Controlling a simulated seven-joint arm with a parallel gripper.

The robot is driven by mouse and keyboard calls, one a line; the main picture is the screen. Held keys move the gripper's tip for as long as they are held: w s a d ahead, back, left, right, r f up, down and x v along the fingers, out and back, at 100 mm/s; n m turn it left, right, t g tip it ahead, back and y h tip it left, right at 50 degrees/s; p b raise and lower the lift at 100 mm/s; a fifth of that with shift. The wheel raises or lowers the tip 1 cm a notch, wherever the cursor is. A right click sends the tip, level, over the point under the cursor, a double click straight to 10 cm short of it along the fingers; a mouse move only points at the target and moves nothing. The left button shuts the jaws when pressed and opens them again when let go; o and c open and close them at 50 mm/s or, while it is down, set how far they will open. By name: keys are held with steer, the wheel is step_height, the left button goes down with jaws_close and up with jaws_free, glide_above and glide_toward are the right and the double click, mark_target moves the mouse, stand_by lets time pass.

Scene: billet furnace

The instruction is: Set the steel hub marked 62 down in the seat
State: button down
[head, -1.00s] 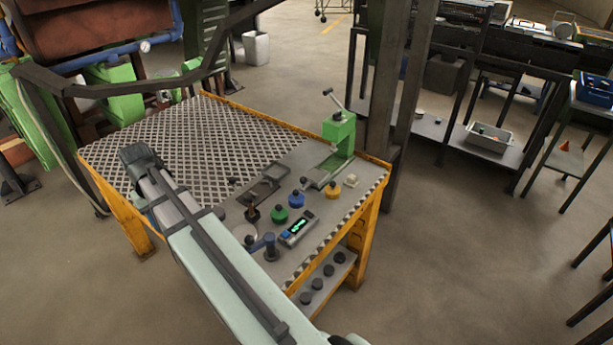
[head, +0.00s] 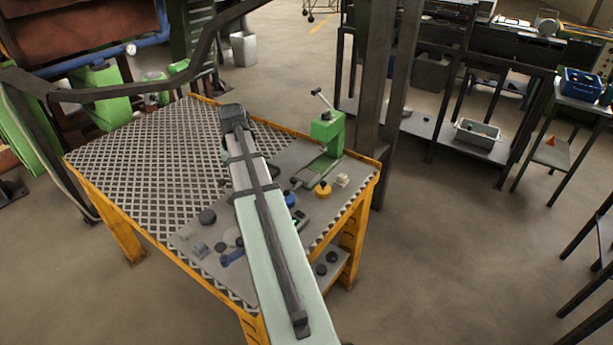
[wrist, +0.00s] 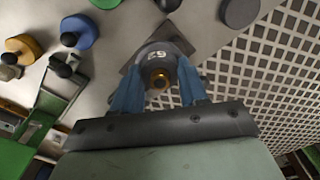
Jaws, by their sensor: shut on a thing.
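The steel hub marked 62 (wrist: 155,52) is grey and round with a brass-coloured centre, and it shows in the wrist view. My gripper (wrist: 160,76) has blue fingers shut on the hub from both sides. A dark square-cornered plate (wrist: 176,29) shows beyond the hub, mostly covered by it; it may be the seat, but I cannot tell whether the hub touches it. In the head view, my arm covers the gripper and the hub.
The table has a diamond-pattern grating (head: 140,150) on the left and a grey plate on the right. A green press (head: 325,135), a yellow-based knob (head: 322,188) and a blue-based knob (head: 290,199) stand there. A black round piece (wrist: 238,12) lies near the grating.

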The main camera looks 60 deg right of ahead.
steer(key=shift+s+d+r+m, duration=0.65)
steer(key=shift+s+d, duration=1.7)
steer(key=shift+d, duration=3.15)
steer(key=shift+s+d+r+m, duration=0.35)
steer(key=shift+s+d+r, duration=0.6)
steer(key=shift+s+d, duration=2.95)
steer(key=shift+w+d+f, duration=0.5)
steer(key=shift+w+f, duration=0.05)
steer(key=shift+f, duration=1.05)
steer(key=shift+w+d+f, duration=0.55)
steer(key=shift+f, duration=1.1)
steer(key=shift+w+d+f, duration=0.5)
steer(key=shift+w+f, duration=0.05)
steer(key=shift+f, duration=1.05)
steer(key=c, duration=0.6)
jaws_free()
steer(key=shift+f, duration=0.1)
step_height(320, 180, up, 12)
